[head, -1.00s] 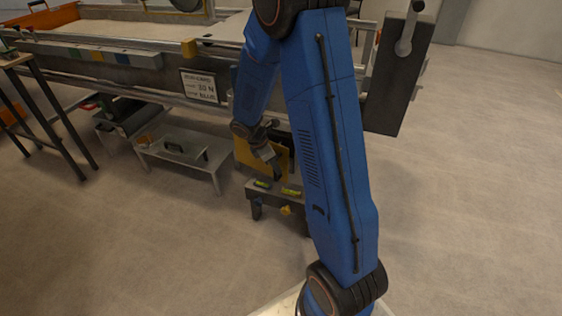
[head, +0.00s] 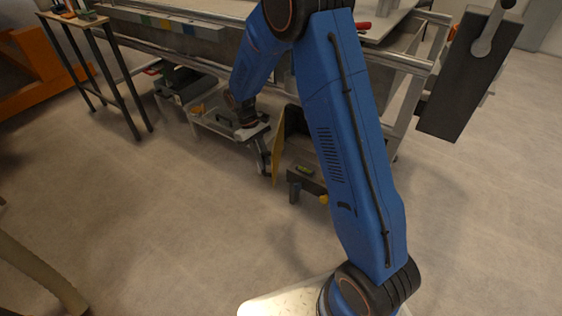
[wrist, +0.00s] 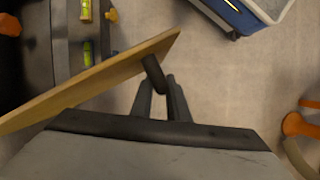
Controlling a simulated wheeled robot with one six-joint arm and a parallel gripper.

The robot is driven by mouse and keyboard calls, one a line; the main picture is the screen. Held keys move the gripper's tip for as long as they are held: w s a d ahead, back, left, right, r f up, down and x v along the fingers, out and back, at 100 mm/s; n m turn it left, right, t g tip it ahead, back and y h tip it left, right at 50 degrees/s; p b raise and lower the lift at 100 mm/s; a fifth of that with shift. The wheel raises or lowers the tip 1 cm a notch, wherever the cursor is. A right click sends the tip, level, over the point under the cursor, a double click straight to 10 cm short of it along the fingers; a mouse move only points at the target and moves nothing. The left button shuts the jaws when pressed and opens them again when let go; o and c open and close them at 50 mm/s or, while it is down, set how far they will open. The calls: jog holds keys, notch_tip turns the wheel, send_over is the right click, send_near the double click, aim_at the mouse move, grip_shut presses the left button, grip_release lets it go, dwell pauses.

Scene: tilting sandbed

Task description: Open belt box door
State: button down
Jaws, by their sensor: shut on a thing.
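The belt box door (head: 278,150) is a yellow-tan panel, seen nearly edge-on in the head view and standing swung out from the dark belt box (head: 294,118). In the wrist view the door (wrist: 90,82) runs slantwise across the left half. Its short dark handle (wrist: 151,68) sticks out near the door's right end. My gripper (wrist: 162,88) is shut on this handle; it also shows beside the door in the head view (head: 264,164). My arm hides part of the box in the head view.
A low dark stand with a green level (head: 305,170) and a yellow knob is right of the door. A low grey bench (head: 228,128) is behind my gripper. A black-legged table (head: 100,60) is at upper left. Floor in front is clear.

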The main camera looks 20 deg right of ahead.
jog(key=w+a+m+y, duration=0.2)
jog(key=w+a+m, duration=0.4)
jog(key=w, duration=0.5)
jog(key=shift+w+a+m+g+y, duration=0.3)
jog(key=shift+w+a+m, duration=0.1)
jog(key=shift+a, duration=0.95)
jog(key=c, duration=2)
grip_release()
jog(key=shift+w+r, duration=0.1)
jog(key=a+v, duration=0.1)
jog(key=v, duration=1.6)
jog(key=shift+d, duration=0.4)
jog(key=shift+r, duration=0.2)
